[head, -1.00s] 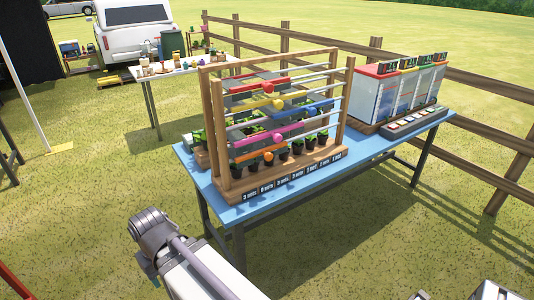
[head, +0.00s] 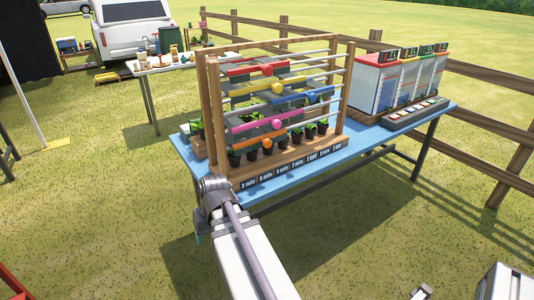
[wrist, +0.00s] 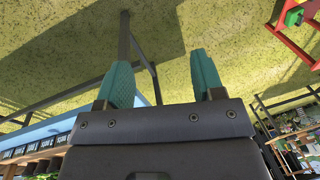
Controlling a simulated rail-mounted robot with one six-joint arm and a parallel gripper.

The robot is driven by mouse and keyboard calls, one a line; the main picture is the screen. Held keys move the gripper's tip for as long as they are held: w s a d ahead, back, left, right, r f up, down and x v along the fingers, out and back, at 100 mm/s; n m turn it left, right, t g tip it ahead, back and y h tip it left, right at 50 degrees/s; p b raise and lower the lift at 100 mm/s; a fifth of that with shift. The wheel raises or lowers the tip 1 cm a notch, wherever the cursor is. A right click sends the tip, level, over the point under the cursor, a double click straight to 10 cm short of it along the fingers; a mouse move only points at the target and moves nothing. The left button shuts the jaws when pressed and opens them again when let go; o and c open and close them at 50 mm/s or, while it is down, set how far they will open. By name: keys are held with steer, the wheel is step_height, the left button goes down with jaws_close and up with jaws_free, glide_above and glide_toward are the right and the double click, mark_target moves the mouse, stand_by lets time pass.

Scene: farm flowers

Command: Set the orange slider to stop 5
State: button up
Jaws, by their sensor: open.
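The orange slider (head: 267,143) is on the lowest rail of a wooden rack (head: 209,110), with a round orange knob near mid-rail. Its bar runs left and right of the knob, behind or above small potted plants. Small labels (head: 292,168) line the rack's front base; I cannot read them surely as stop numbers. My gripper (wrist: 160,75) is open and empty in the wrist view, its two teal fingers apart over grass. In the head view my arm's end is at the table's front left, below and left of the slider; the fingers are hidden there.
Pink (head: 277,124), blue (head: 275,101), yellow (head: 277,87) and red (head: 267,70) sliders sit on rails above. The blue table (head: 375,140) also holds a white case with coloured tops (head: 385,85) at right.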

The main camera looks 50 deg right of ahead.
steer(key=w+d+f+m+t+y+b, duration=0.1)
steer(key=d+f+t+b, duration=0.15)
steer(key=d, duration=0.45)
steer(key=w+d+f+t+b, duration=0.1)
steer(key=d+t, duration=0.2)
steer(key=d, duration=0.3)
steer(key=n+t+h+b, duration=0.3)
steer(key=t+h, duration=0.4)
steer(key=t, duration=0.4)
glide_toward(269, 144)
steer(key=x, duration=1.1)
steer(key=shift+r, duration=0.1)
steer(key=shift+c, duration=0.3)
jaws_close()
